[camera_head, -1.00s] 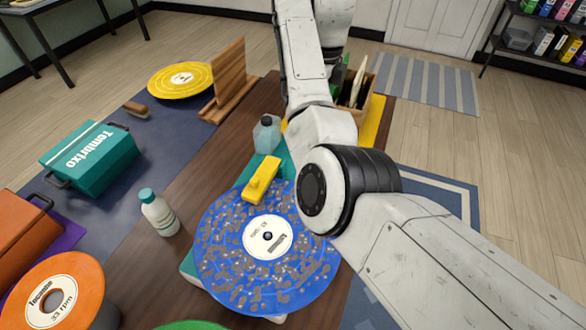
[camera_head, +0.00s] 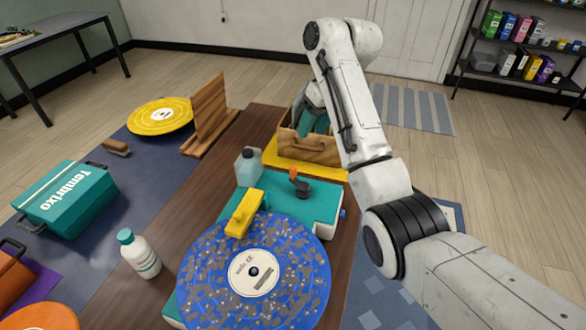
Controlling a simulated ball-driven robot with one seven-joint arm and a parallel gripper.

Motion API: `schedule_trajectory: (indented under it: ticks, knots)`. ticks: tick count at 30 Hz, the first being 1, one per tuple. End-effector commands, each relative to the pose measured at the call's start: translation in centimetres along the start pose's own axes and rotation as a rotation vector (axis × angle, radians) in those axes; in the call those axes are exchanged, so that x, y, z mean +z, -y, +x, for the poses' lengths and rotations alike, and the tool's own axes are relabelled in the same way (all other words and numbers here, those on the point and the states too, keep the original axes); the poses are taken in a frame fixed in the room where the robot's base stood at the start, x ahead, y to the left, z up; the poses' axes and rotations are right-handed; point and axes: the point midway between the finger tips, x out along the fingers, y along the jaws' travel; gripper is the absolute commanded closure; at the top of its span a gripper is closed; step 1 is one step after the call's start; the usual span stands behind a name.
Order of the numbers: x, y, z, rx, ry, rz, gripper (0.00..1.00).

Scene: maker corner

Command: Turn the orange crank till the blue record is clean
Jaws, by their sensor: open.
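The blue record (camera_head: 277,300) lies flat on the teal machine (camera_head: 322,212), covered in grey-brown blotches around its white label. A yellow bar (camera_head: 244,213) reaches over the record's far edge.
A clear bottle (camera_head: 248,168) stands close behind the yellow bar, and a white bottle (camera_head: 139,254) stands left of the record. The wooden box (camera_head: 310,152) is at the table's far end. A yellow record (camera_head: 160,116), wooden rack (camera_head: 208,118) and teal case (camera_head: 68,200) are at left.

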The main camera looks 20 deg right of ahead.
Motion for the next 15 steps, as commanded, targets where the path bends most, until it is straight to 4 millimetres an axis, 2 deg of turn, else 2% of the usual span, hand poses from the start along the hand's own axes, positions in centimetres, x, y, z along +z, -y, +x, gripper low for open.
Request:
schedule_trajectory:
  ticks: [3, 9, 15]
  knots:
    - [0.7, 0.3, 0.4, -0.032, -0.003, -0.308, 0.55]
    - [1.6, 1.2, 1.1, -0.084, -0.016, -0.737, 0.55]
    - [2.1, 1.7, 1.5, -0.108, -0.026, -0.922, 0.55]
